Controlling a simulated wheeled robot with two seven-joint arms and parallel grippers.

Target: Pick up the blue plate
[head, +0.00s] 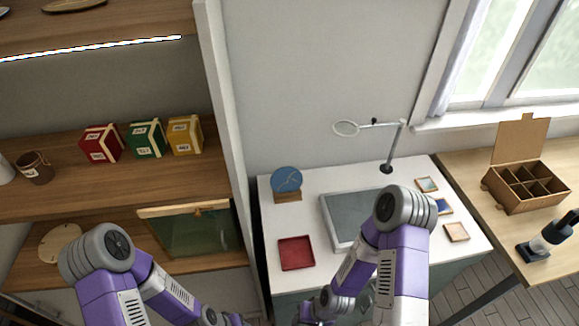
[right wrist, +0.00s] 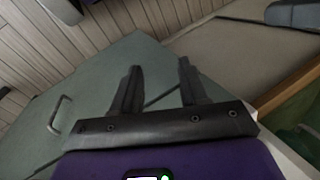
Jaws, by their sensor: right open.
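The blue plate (head: 287,180) stands upright in a small wooden stand (head: 288,197) at the back left of the white worktop (head: 268,230). Gold lines run across its face. My right gripper (right wrist: 158,85) is open and empty in the right wrist view, in front of a grey-green cabinet front (right wrist: 95,85) with a handle. It is well away from the plate. In the head view both arms reach down to the bottom edge, and neither set of fingers shows.
A red tray (head: 297,253), a grey mat (head: 345,215) and a lamp with a ring head (head: 346,128) are on the worktop. Small framed pieces (head: 456,232) lie at its right. Wooden shelves (head: 60,200) stand left; a divided cardboard box (head: 525,187) is on the right table.

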